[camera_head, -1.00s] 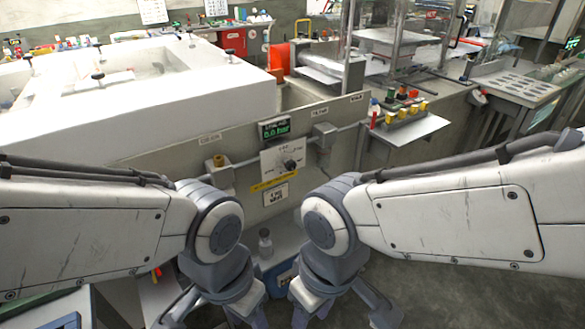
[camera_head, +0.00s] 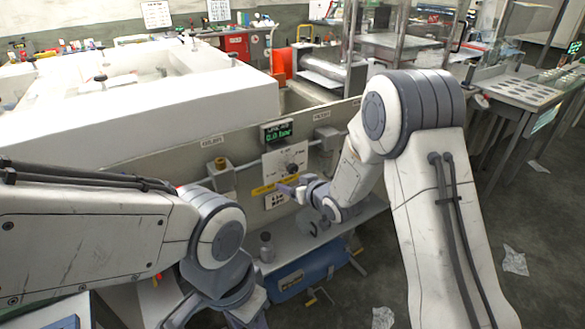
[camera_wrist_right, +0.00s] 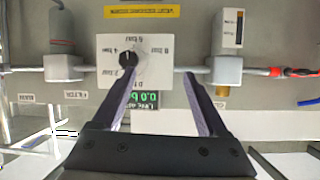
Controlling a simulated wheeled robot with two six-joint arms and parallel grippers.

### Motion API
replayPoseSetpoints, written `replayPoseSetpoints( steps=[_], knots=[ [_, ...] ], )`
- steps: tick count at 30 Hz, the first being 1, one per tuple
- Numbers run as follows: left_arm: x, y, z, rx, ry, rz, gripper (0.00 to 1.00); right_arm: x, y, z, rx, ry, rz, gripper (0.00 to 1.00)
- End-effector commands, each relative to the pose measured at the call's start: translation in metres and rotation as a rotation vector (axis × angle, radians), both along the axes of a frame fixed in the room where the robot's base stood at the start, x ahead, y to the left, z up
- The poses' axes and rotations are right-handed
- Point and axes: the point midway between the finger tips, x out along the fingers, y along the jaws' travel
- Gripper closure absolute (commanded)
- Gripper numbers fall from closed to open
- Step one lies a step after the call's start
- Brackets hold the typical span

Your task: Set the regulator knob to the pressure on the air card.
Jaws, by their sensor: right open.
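The regulator's black knob (camera_head: 292,168) sits on a square white dial plate (camera_head: 273,166) on the grey panel. In the right wrist view the knob (camera_wrist_right: 132,58) has a white pointer mark, and printed pressure values ring it. My right gripper (camera_wrist_right: 160,75) is open, its fingers pointing at the plate. The knob shows beside the tip of the left-hand finger, not centred between the fingers. A green-lit display (camera_head: 277,131) is above the plate. A small white card with black print (camera_head: 276,200) is below the yellow strip. My left gripper (camera_head: 212,314) is low, its fingertips cut off.
Pipe fittings flank the plate: a brass-topped one (camera_head: 220,168) on the left and a grey one (camera_head: 326,135) on the right. A blue tank (camera_head: 305,270) and a grey bottle (camera_head: 266,246) are below. A white basin (camera_head: 130,105) stands behind the panel at left.

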Motion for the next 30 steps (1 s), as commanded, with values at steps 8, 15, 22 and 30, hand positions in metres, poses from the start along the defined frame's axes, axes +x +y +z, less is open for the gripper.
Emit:
replayPoseSetpoints(
  steps=[8, 15, 22, 30],
  knots=[
    [0.0, 0.0, -0.003, 0.0, 0.0, 0.0, 0.5, 0.03, -0.048, -0.031, 0.263, -0.248, 0.009, 0.24],
    [0.0, 0.0, -0.001, 0.0, 0.0, 0.0, 0.5, 0.034, -0.056, -0.032, 0.333, -0.315, 0.019, 0.24],
    [0.0, 0.0, 0.007, 0.0, 0.0, 0.0, 0.5, 0.065, -0.037, -0.031, 0.331, -0.315, 0.022, 0.24],
    [0.0, 0.0, 0.013, 0.0, 0.0, 0.0, 0.5, 0.104, -0.016, -0.032, 0.331, -0.314, 0.019, 0.24]
  ],
)
